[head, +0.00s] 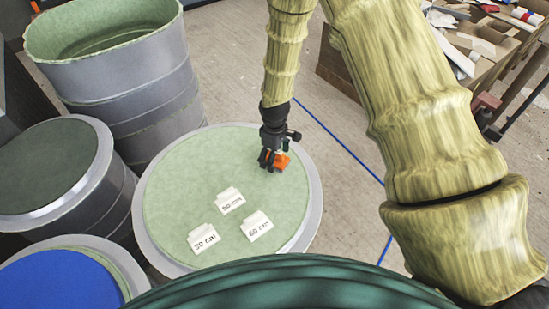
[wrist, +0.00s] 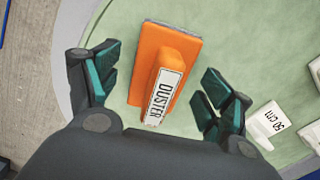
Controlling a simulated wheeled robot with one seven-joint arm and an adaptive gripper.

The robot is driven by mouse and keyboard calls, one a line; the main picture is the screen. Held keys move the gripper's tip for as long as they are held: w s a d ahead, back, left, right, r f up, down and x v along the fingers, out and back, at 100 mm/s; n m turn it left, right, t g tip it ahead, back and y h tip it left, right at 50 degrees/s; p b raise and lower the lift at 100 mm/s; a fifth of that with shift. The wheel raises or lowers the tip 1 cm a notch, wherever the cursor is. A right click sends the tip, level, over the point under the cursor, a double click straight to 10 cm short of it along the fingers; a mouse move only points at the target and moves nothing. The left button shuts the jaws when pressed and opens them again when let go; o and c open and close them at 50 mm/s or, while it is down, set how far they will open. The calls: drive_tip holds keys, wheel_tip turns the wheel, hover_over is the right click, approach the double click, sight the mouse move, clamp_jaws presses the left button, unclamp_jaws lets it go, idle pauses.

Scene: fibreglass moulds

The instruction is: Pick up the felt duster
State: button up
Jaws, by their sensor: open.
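The felt duster (wrist: 168,70) is an orange block with a raised handle and a white label reading "DUSTER". It lies on the pale green round top of a drum (head: 170,205), near the far right part of that top. It also shows in the head view (head: 282,163), partly hidden by my gripper. My gripper (wrist: 160,88) is open, pointing down, with its dark green finger pads on either side of the duster. In the wrist view, gaps show between the pads and the duster. My gripper also shows in the head view (head: 271,162).
White cards marked "50 cm" (head: 230,201), "20 cm" (head: 203,238) and "60 cm" (head: 257,226) stand on the same top. A tall open drum (head: 140,75), a dark-topped drum (head: 50,165) and a blue-topped one (head: 60,285) crowd the left. A cluttered table (head: 500,60) is at upper right.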

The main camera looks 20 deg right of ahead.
drive_tip(key=shift+c, duration=0.2)
drive_tip(key=c, duration=1.3)
drive_tip(key=shift+r, duration=0.15)
drive_tip(key=shift+w+r+b, duration=0.1)
drive_tip(key=shift+r+b, duration=0.35)
drive_tip(key=shift+r, duration=0.1)
drive_tip(key=shift+r+b, duration=0.35)
drive_tip(key=shift+r, duration=0.55)
drive_tip(key=s+a+b, duration=0.1)
drive_tip(key=s, duration=0.4)
drive_tip(key=s+a+r+b, duration=0.1)
drive_tip(key=s, duration=0.4)
drive_tip(key=s+a+b, duration=0.1)
drive_tip(key=s+b, duration=0.1)
drive_tip(key=s, duration=0.3)
drive_tip(key=shift+s+a+r, duration=0.15)
drive_tip(key=shift+s+r, duration=0.25)
